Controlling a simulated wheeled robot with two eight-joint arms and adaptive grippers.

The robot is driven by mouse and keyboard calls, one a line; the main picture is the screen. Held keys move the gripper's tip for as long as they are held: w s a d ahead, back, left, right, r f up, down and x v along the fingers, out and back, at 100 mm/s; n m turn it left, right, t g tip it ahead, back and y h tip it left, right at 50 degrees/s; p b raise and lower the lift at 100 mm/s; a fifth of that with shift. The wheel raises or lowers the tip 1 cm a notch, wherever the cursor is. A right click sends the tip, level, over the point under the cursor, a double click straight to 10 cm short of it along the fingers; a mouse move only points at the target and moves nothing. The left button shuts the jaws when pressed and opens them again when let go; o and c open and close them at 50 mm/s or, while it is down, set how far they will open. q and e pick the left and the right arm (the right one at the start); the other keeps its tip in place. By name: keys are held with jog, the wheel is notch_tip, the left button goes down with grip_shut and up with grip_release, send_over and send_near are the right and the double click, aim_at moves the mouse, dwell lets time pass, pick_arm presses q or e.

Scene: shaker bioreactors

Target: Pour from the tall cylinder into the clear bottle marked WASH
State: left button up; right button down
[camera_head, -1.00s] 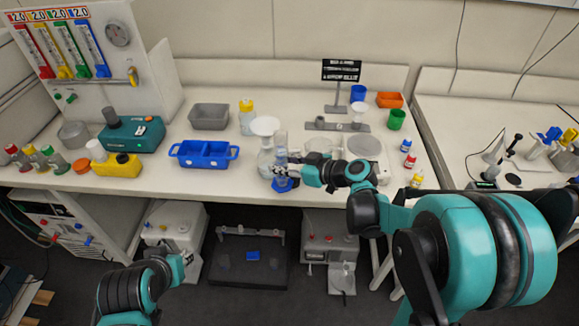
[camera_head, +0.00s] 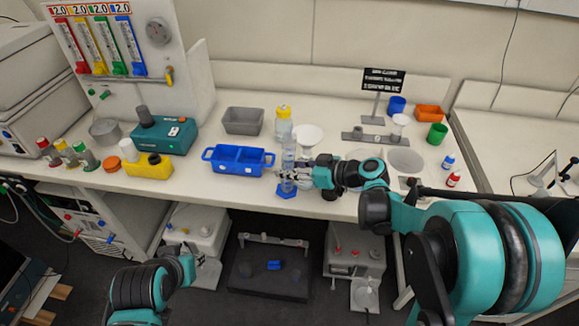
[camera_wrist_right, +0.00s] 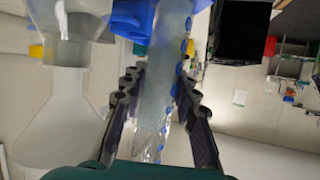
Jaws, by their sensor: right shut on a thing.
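My right gripper (camera_head: 302,175) is shut around the tall clear cylinder (camera_head: 289,160), which stands about upright with its blue base (camera_head: 287,190) at the bench's front edge. In the right wrist view the cylinder (camera_wrist_right: 165,75) runs between the two dark fingers. A clear bottle with a yellow cap (camera_head: 283,128) stands farther back. No WASH mark is readable. My left gripper is out of view.
A balance-like white device with a round plate (camera_head: 405,161) stands right of the gripper. A sign (camera_head: 383,79) and a grey funnel stand (camera_head: 370,136) are behind.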

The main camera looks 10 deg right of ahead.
jog(key=shift+s+a+f+m+y+b, duration=0.15)
jog(key=shift+f+b, duration=0.35)
jog(key=shift+f, duration=0.15)
jog(key=shift+s+a+f+m+y+b, duration=0.15)
jog(key=shift+f+b, duration=0.3)
jog(key=shift+f, duration=0.2)
jog(key=shift+s+a+r+m+g+y, duration=0.4)
jog(key=shift+s+a+r+m, duration=0.15)
jog(key=shift+s+a+m, duration=0.2)
jog(key=s+a+r+m+y, duration=0.1)
jog(key=m, duration=0.1)
notch_tip(320, 180, up, 8)
jog(key=f+m+y+p, duration=0.1)
jog(key=m+y+p, duration=0.15)
jog(key=m, duration=0.25)
send_over(282, 193)
jog(key=s+a, duration=0.1)
jog(key=shift+s+a+r+m+g+y+b, duration=0.15)
jog(key=shift+s+r+m+g+y+b, duration=0.1)
jog(key=shift+r+m+g+b, duration=0.1)
jog(key=shift+r, duration=0.1)
jog(key=shift+r+m+y, duration=0.3)
jog(key=shift+r+m, duration=0.15)
jog(key=shift+m, duration=0.15)
jog(key=shift+r+m, duration=0.25)
jog(key=shift+m, duration=0.05)
